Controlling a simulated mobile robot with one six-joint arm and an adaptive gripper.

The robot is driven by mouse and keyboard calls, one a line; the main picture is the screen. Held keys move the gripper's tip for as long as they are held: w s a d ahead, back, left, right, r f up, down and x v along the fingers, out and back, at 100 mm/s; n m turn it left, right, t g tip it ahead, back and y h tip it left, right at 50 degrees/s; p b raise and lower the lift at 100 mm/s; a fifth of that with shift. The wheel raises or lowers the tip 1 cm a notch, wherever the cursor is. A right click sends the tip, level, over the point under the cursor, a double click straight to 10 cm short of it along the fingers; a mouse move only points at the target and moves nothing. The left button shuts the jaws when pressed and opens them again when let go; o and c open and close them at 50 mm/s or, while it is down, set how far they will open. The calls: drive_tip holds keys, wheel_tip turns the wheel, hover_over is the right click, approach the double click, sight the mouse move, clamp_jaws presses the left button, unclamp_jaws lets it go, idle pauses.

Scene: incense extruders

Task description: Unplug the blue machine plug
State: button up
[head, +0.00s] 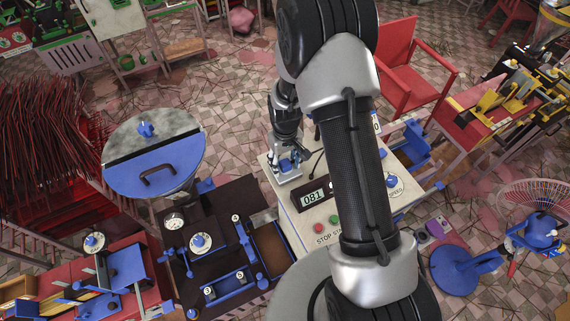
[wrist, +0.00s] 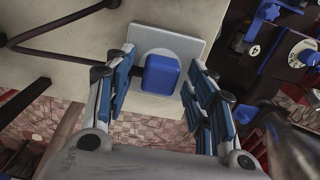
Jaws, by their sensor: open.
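The blue plug (wrist: 161,75) is a rounded block seated on a light grey square plate (wrist: 193,48) on top of the pale cabinet. My gripper (wrist: 158,80) is open in the wrist view. Its blue-padded fingers stand on either side of the plug, with visible gaps, so it is not gripped. In the head view my gripper (head: 287,158) points down at the far left corner of the cabinet top (head: 318,217). There the plug is hard to tell from the blue finger pads.
The cabinet top also carries a display (head: 314,198) and a blue speed dial (head: 392,181). A dark cable (wrist: 60,40) lies near the plug in the wrist view. A dark machine with blue parts (head: 210,235) stands close on the left. My arm hides part of the cabinet.

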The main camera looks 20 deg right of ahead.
sight(285, 163)
drive_tip(key=shift+c, duration=0.4)
clamp_jaws()
idle(0.4)
drive_tip(key=shift+r+p, duration=1.5)
drive_tip(key=shift+r, duration=1.5)
